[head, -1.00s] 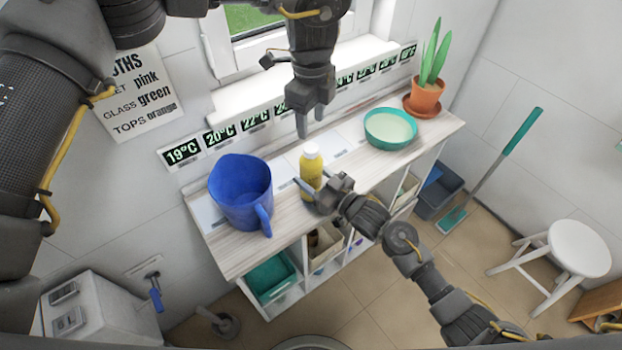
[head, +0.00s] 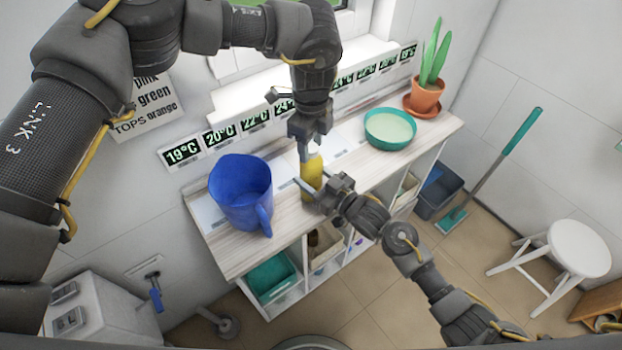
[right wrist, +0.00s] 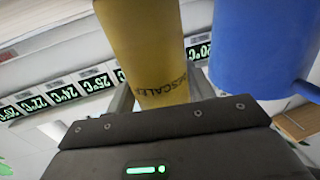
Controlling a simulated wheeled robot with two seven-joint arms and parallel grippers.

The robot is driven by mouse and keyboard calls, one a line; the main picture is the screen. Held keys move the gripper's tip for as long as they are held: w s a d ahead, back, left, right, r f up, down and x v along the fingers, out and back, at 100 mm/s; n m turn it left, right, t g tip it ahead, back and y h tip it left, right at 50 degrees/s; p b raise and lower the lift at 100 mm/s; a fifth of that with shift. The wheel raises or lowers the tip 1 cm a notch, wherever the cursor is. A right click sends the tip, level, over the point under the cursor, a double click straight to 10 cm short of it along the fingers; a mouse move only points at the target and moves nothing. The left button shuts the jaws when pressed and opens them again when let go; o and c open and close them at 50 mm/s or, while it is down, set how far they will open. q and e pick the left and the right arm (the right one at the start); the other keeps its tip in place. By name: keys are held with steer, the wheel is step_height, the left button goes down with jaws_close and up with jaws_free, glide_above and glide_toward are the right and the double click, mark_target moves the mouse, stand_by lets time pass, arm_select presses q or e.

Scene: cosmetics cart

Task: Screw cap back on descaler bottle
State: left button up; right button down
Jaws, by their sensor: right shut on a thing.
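The yellow descaler bottle (head: 312,176) stands upright on the wooden shelf top. My right gripper (head: 318,190) is shut around its lower body; the bottle also shows between the jaws in the right wrist view (right wrist: 150,50), with its lettering facing the camera. My left gripper (head: 307,148) points straight down at the bottle's top, with its fingers around where the white cap was seen. The cap is now hidden by the left gripper, and I cannot tell whether the fingers touch it or how far they are closed.
A blue jug (head: 240,190) stands close left of the bottle. A teal bowl (head: 390,128) and a potted plant (head: 426,95) stand to the right on the shelf top (head: 240,250). Temperature signs line the wall behind.

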arm_select(q)
steer(key=c, duration=0.9)
steer(key=m, duration=0.2)
steer(key=shift+m, duration=0.4)
steer(key=m, duration=1.2)
steer(key=shift+m, duration=0.3)
steer(key=m, duration=0.6)
steer(key=shift+m, duration=0.3)
steer(key=o, duration=1.1)
steer(key=shift+r, duration=2.25)
